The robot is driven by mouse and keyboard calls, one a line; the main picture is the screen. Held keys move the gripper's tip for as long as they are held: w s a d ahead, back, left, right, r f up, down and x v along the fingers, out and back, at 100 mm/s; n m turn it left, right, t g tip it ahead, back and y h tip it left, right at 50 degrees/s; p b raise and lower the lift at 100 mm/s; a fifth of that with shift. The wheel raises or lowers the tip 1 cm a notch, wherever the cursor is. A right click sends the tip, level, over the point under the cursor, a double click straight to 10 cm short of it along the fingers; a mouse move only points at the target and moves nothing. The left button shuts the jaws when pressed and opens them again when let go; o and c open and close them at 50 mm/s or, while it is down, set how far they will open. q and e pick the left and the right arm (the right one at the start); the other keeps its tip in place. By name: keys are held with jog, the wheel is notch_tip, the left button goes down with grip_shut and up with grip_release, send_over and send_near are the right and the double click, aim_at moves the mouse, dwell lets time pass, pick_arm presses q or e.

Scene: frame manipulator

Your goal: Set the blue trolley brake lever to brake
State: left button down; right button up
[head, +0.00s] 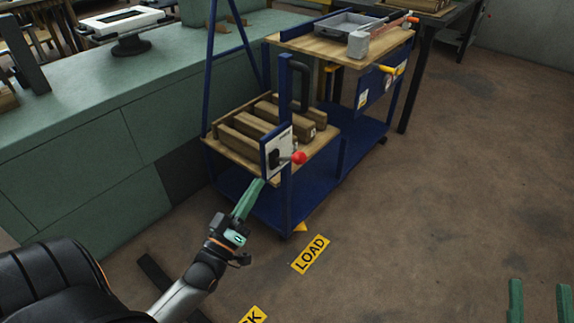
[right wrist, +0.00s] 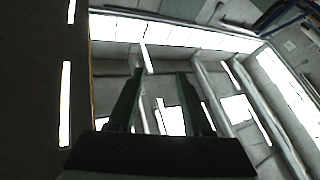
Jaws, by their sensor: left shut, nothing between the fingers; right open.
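The blue trolley (head: 288,200) stands ahead of me in the head view. A brake lever with a red knob (head: 299,158) sits on a pale plate (head: 281,147) on the trolley's near post. The knob points to the right, out from the plate. My left gripper (head: 260,184) is shut and empty. Its green fingertips are just below and left of the plate; I cannot tell whether they touch it. My right gripper (head: 540,301) is open and empty at the lower right. Its fingers also show in the right wrist view (right wrist: 160,95), pointing up toward the ceiling.
Several wooden blocks (head: 250,131) lie on the trolley's lower wooden shelf. A grey tray (head: 345,25) stands on the upper shelf. A green bench (head: 100,130) runs along the left. A yellow LOAD sign (head: 310,254) marks the floor.

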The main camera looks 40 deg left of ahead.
pick_arm(q)
jog(key=r+b, duration=0.1)
jog(key=b, duration=0.2)
send_over(283, 160)
jog(key=s+d, duration=0.3)
jog(key=s, duration=0.2)
jog(key=shift+w+d+f, duration=0.3)
jog(key=shift+w+d, duration=0.2)
jog(key=shift+w, duration=0.05)
pick_arm(e)
jog(key=s+a+r+n+t+y, duration=0.1)
jog(key=s+r+n+y, duration=0.4)
jog(key=r+y, duration=0.1)
jog(key=shift+s+r+y, duration=0.25)
jog(key=shift+r+y, duration=0.05)
jog(key=shift+y, duration=0.1)
pick_arm(q)
jog(key=shift+f+m, duration=0.15)
jog(key=shift+m, duration=0.15)
jog(key=shift+d+f+m+h, duration=0.15)
jog(key=shift+d+m+h, duration=0.05)
jog(key=shift+m+h, duration=0.1)
pick_arm(e)
jog(key=shift+f, duration=0.15)
